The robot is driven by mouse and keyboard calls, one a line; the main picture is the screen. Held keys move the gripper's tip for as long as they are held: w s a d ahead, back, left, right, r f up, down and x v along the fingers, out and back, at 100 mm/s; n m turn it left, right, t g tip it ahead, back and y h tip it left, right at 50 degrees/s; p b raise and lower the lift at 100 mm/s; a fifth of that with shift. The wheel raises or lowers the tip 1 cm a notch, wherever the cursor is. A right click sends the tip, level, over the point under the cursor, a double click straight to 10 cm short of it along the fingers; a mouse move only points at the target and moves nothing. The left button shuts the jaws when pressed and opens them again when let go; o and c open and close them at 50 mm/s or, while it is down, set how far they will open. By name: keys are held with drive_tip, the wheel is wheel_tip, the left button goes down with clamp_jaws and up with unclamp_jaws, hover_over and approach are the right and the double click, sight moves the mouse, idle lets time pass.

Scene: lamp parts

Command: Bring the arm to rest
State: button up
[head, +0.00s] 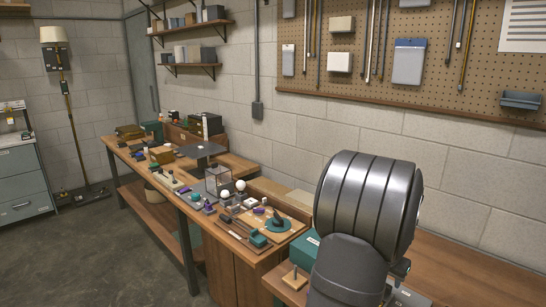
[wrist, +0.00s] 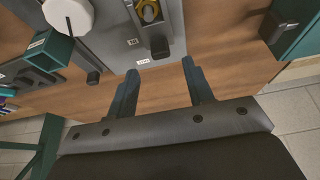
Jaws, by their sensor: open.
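My gripper (wrist: 160,69) shows in the wrist view with its two dark blue-grey fingers spread apart and nothing between them. It points at bare wooden bench top (wrist: 225,60), just short of a grey panel (wrist: 112,45). I cannot tell its height above the bench. In the head view, my thick dark grey arm fills the right foreground and the gripper is not visible. Lamp parts lie along the bench: a white bulb (head: 240,185), a round teal piece (head: 278,226) on a wooden board, and a flat dark disc (head: 203,149) raised further back.
A teal holder (wrist: 50,48) is at left. A teal box (head: 303,249) stands beside my arm. Wall and pegboard (head: 400,35) rise behind the bench.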

drive_tip(key=v, duration=1.1)
drive_tip(key=x, duration=1.6)
drive_tip(key=shift+f, duration=0.25)
drive_tip(key=w+d, duration=0.3)
drive_tip(key=shift+w+d+f, duration=0.25)
drive_tip(key=shift+w+d, duration=0.15)
drive_tip(key=shift+w+d+r, duration=0.25)
drive_tip(key=shift+w+d, duration=0.1)
drive_tip(key=shift+d, duration=0.05)
drive_tip(key=s+a+r, duration=0.2)
drive_tip(key=r, duration=0.6)
drive_tip(key=s+a+r+n, duration=0.1)
drive_tip(key=s+a+r, duration=0.1)
drive_tip(key=r, duration=0.6)
drive_tip(key=shift+s+a+r, duration=0.15)
drive_tip(key=shift+s+a, duration=0.2)
drive_tip(key=shift+a, duration=0.35)
